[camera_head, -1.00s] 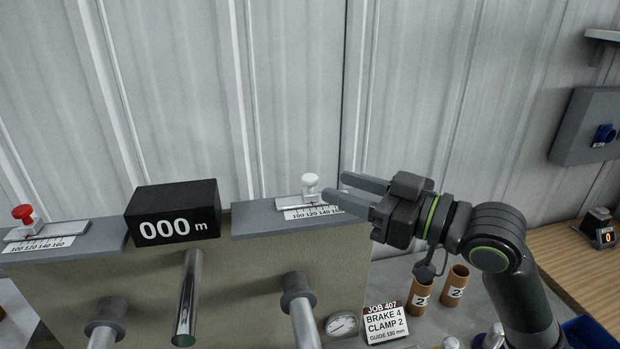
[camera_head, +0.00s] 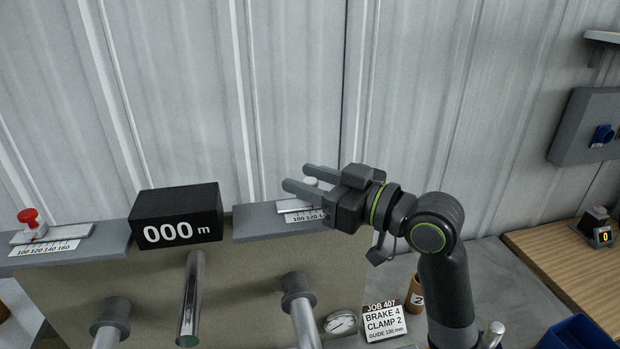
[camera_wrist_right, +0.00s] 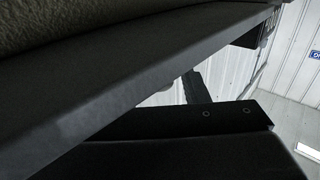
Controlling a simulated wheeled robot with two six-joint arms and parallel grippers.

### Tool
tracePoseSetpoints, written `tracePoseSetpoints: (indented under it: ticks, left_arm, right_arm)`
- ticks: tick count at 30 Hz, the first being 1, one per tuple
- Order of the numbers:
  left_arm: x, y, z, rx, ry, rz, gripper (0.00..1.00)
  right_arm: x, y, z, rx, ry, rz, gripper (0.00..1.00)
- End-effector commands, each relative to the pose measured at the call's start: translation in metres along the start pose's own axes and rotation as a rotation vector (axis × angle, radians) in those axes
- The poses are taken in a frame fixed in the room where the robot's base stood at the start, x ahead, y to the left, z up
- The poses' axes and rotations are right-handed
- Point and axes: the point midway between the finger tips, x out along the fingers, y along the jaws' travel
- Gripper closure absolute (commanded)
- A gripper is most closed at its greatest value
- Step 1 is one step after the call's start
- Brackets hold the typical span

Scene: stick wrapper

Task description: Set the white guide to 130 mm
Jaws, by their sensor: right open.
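The white guide's knob (camera_head: 311,182) stands on the right-hand slide on a grey ledge. Only its top shows, between the two fingers of my right gripper (camera_head: 298,178). The gripper is open, with one finger behind the knob and one in front; I cannot tell whether either touches it. The scale (camera_head: 304,215) below reads 100 and 120, with its right part hidden by the gripper. The guide's pointer is hidden. A job card (camera_head: 385,322) reads brake 4, clamp 2, guide 130 mm. My left gripper is not in view.
A red-knobbed guide (camera_head: 29,217) with its own scale sits on the left ledge. A black display (camera_head: 176,215) reading 000 m stands between the ledges. A gauge (camera_head: 341,323), a brown tube (camera_head: 416,294) and a blue bin (camera_head: 583,335) are lower right. The corrugated wall is behind.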

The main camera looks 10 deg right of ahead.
Motion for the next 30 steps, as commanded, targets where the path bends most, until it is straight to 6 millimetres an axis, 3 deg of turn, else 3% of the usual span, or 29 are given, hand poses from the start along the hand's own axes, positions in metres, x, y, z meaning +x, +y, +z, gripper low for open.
tracePoseSetpoints:
  ticks: [5,14,29,30]
  left_arm:
    - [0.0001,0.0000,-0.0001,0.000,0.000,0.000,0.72]
    - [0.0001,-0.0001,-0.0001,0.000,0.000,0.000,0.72]
    - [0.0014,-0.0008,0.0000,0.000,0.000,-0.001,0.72]
    - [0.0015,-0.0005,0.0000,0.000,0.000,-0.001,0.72]
  right_arm:
    - [0.0000,0.0000,0.0001,0.000,0.000,0.000,0.61]
    - [-0.0002,0.0001,0.0001,0.000,0.000,0.000,1.00]
    - [-0.0002,0.0002,0.0002,0.000,0.000,0.000,1.00]
    - [-0.0002,0.0002,0.0002,0.000,0.000,0.000,0.75]
